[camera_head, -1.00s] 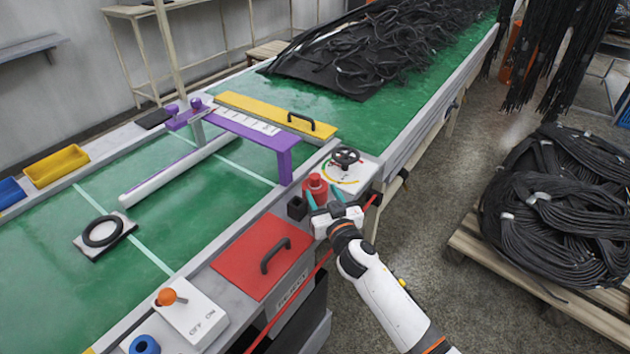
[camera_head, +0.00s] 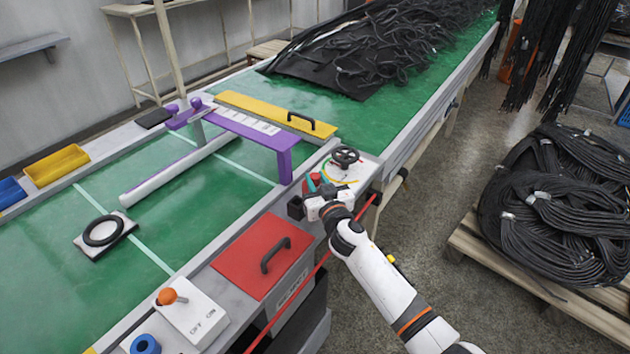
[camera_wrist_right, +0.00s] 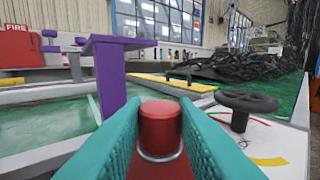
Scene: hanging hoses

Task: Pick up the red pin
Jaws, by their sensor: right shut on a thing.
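The red pin (camera_wrist_right: 160,128) stands upright between the two teal fingers of my right gripper (camera_wrist_right: 160,155) in the right wrist view. It has a rounded red top with a pale ring below it. In the head view the pin (camera_head: 316,179) is partly hidden by my right gripper (camera_head: 320,190), which is at the side of the conveyor. The right gripper is shut on the pin. The pin's lower end is hidden, so I cannot tell whether it is still seated. My left gripper is not in view.
A black handwheel (camera_head: 345,157) stands just beyond the pin. A small black block (camera_head: 296,208) is beside it, and a purple gate (camera_head: 245,130) spans the green belt to the left. A red lid with a black handle (camera_head: 262,258) lies nearer. Coiled hoses (camera_head: 565,215) lie on a pallet at right.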

